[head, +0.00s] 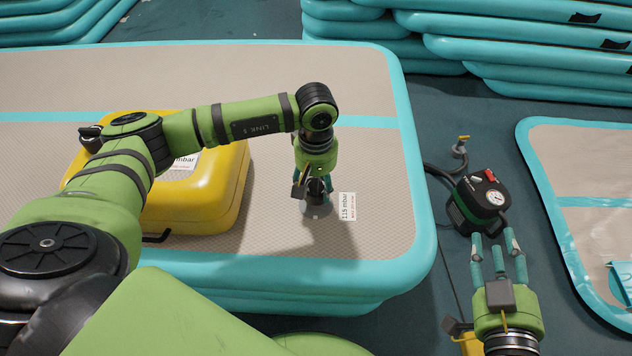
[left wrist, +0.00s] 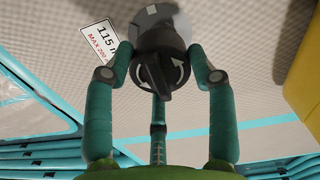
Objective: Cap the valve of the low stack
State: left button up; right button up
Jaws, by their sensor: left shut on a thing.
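The low stack of teal-edged mats (head: 380,160) fills the left and middle of the head view. My left gripper (head: 316,190) points down at its top, beside a white "115 mbar" label (head: 347,206). In the left wrist view the gripper (left wrist: 160,78) is shut on the black cap (left wrist: 157,72), which has white arrows. The cap is lined up with the round grey valve (left wrist: 160,38); I cannot tell whether it is seated. In the head view the fingers mostly hide cap and valve. My right gripper (head: 497,250) is open and empty at the right, over the floor.
A yellow case (head: 215,195) lies on the low stack, left of my left gripper. A black and green pump with a gauge (head: 482,200) stands on the floor beyond my right gripper. Taller mat stacks (head: 510,50) stand at the back; another mat (head: 585,150) lies at the right.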

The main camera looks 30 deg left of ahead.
pick_arm(q)
jog(key=shift+f+b, duration=1.75)
jog(key=shift+f, duration=0.3)
jog(key=shift+r+n+p, duration=0.1)
jog(key=shift+n+p, duration=0.2)
jog(key=shift+n, duration=0.7)
jog(key=n, duration=0.3)
jog(key=n+p, duration=0.1)
jog(key=n, duration=0.2)
jog(key=shift+n+p, duration=0.4)
jog(key=shift+n, duration=0.8)
